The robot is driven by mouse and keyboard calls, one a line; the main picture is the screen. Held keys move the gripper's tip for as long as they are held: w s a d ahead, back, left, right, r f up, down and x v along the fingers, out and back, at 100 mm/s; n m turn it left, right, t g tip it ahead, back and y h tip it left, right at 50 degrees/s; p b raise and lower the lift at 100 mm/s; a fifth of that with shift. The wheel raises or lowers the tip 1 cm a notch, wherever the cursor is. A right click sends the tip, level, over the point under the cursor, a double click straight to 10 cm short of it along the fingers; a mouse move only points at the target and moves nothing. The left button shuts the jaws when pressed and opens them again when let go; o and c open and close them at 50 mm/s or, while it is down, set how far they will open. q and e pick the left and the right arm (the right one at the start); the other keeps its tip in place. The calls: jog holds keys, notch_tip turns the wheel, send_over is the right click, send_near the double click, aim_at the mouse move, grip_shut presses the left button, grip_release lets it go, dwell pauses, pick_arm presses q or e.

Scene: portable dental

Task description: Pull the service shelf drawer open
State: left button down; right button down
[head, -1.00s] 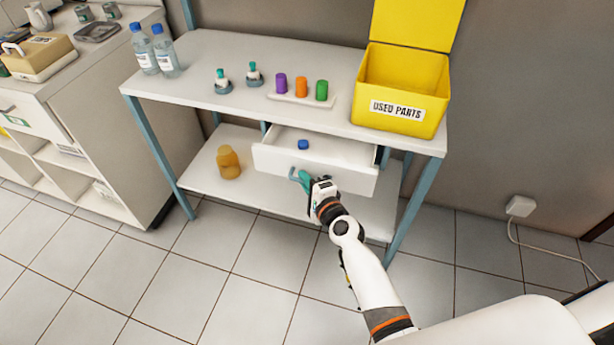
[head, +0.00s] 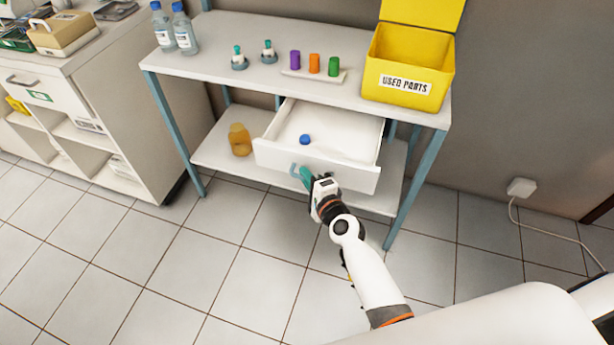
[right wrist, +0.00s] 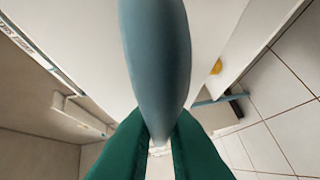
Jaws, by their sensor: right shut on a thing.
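The white service shelf drawer (head: 315,170) stands pulled out under the shelf's top in the head view. A small blue thing (head: 305,139) lies inside it. My right gripper (head: 306,176) is at the drawer front, shut on the blue-grey drawer handle (head: 294,169). In the right wrist view the handle (right wrist: 160,60) fills the middle, between the green fingers of the gripper (right wrist: 158,140). My left gripper is not in view.
On the shelf top (head: 250,88) stand two bottles (head: 173,30), two small teal-topped pieces, a rack of coloured cylinders (head: 314,64) and a yellow "USED PARTS" bin (head: 405,85). An amber jar (head: 240,140) is on the lower shelf. The floor in front is clear.

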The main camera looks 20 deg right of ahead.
jog(key=c, duration=1.8)
grip_release()
jog(key=shift+o, duration=0.2)
jog(key=shift+s, duration=0.1)
jog(key=v, duration=1.2)
jog(key=shift+f, duration=0.15)
jog(key=s+f+n+g+p, duration=0.1)
jog(key=s+f+n+g, duration=0.25)
jog(key=f, duration=0.45)
jog(key=s+f+n+g+h+p, duration=0.1)
jog(key=s+f+n+g, duration=0.15)
jog(key=s+f, duration=0.45)
jog(key=s+f+n+g+p, duration=0.15)
jog(key=f+n, duration=0.25)
jog(key=f, duration=0.6)
jog(key=s+d+f+n+g, duration=0.2)
jog(key=s+f+n, duration=0.1)
jog(key=s, duration=0.5)
jog(key=s+d+f+n+g+h+p, duration=0.1)
jog(key=s+d+f+n+g, duration=0.1)
jog(key=s+f, duration=0.3)
jog(key=s+d+f+n+g+h+p, duration=0.1)
jog(key=s+d+f+n+g, duration=0.1)
jog(key=s, duration=0.9)
notch_tip(320, 180, down, 2)
jog(key=n+g, duration=0.1)
jog(key=n, duration=0.2)
jog(key=shift+s+d, duration=0.2)
jog(key=shift+s, duration=0.1)
